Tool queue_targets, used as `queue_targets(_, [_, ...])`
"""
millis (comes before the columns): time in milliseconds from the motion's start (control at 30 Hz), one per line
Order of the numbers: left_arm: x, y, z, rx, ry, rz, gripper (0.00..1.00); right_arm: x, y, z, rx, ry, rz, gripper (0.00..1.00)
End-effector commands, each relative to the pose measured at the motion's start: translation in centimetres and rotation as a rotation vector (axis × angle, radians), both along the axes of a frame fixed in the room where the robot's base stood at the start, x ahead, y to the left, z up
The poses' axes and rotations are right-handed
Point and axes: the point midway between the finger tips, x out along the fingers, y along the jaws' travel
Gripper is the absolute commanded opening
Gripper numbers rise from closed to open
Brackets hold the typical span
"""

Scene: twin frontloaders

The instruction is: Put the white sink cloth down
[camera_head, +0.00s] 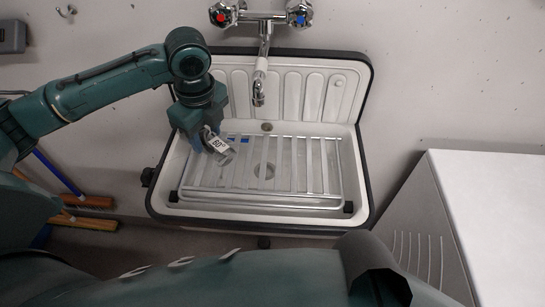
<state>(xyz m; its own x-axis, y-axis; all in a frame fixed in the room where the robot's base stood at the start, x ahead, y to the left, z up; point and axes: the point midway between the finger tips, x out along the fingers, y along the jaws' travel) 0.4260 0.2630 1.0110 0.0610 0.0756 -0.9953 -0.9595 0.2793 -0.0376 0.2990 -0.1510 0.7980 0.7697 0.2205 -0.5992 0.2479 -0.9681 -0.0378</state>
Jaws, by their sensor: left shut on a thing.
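My left gripper (212,143) reaches in from the left and points down over the left part of the sink. It is shut on a small pale thing with a printed white tag, which I take to be the white sink cloth (225,153). Most of the cloth is hidden by the gripper or too small to make out. The white sink (285,210) has a dark rim and a metal grate (300,178) across its basin. The cloth shows above the grate's left side; I cannot tell whether they touch. My right gripper is not in view.
A wall tap (262,60) with red and blue marked handles hangs over the sink's back. A white-topped grey cabinet (490,215) stands at the right. Brooms (85,202) lean at the left. The grate's middle and right are clear.

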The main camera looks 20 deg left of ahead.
Motion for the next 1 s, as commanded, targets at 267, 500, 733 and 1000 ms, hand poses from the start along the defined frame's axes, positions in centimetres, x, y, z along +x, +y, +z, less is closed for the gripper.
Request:
queue_targets(267, [0.0,0.6,-2.4,0.003,0.01,-0.081,0.17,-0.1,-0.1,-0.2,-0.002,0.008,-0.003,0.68])
queue_targets(500, [0.0,0.6,-5.2,0.002,0.006,-0.082,0.17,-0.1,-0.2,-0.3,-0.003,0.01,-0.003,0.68])
queue_targets(733, [0.0,0.6,-8.8,0.003,0.008,-0.082,0.17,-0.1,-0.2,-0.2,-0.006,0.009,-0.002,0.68])
queue_targets(1000, [0.0,0.5,-9.9,0.001,0.004,-0.082,0.17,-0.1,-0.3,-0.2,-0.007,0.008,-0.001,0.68])
